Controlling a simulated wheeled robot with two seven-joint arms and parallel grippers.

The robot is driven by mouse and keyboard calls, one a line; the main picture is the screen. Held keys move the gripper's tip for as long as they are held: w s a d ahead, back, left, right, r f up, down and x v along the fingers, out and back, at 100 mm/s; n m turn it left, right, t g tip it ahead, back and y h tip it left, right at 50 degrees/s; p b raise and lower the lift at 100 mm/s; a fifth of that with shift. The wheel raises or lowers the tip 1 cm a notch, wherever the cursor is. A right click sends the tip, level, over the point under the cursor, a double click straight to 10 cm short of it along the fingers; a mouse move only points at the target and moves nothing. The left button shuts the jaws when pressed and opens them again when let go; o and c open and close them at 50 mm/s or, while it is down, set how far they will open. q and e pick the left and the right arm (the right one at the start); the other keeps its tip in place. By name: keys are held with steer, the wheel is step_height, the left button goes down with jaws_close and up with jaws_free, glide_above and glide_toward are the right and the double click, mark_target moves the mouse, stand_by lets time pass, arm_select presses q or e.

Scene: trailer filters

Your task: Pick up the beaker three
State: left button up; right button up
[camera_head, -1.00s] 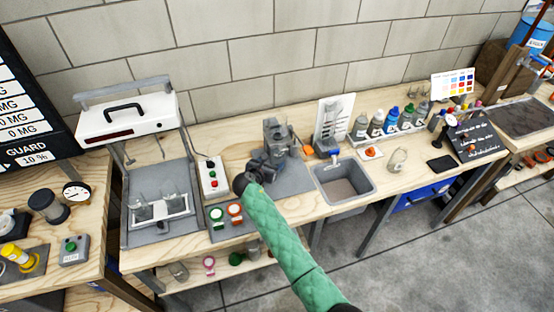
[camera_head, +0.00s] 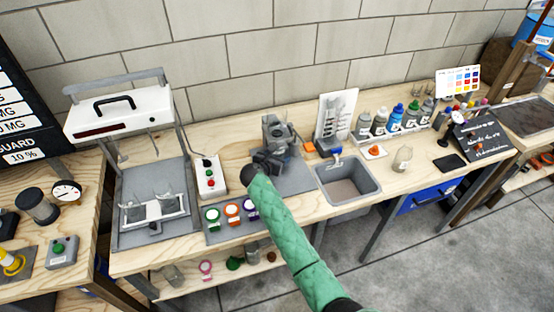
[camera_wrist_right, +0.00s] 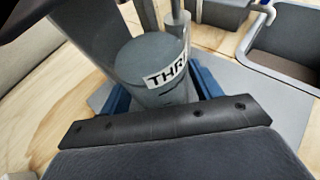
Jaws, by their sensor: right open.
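The beaker labelled "THR…" (camera_wrist_right: 150,62) fills the upper middle of the right wrist view; it looks like a grey cylinder, and the rest of its label is out of sight. My right gripper (camera_wrist_right: 160,95) is open, with a blue finger showing on each side of the beaker's lower part. I cannot tell whether either finger touches it. In the head view my right gripper (camera_head: 268,160) is low in front of a grey apparatus (camera_head: 279,131) on the bench. The beaker is hard to make out there. My left gripper is out of view.
A sink (camera_head: 348,182) lies to the right of the gripper, with a row of bottles (camera_head: 397,118) behind. A button box (camera_head: 209,176) and a mat with coloured rings (camera_head: 213,215) are on the left, beside a white balance-like device (camera_head: 118,116).

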steer(key=c, duration=1)
steer(key=shift+o, duration=0.2)
steer(key=shift+w+r, duration=0.1)
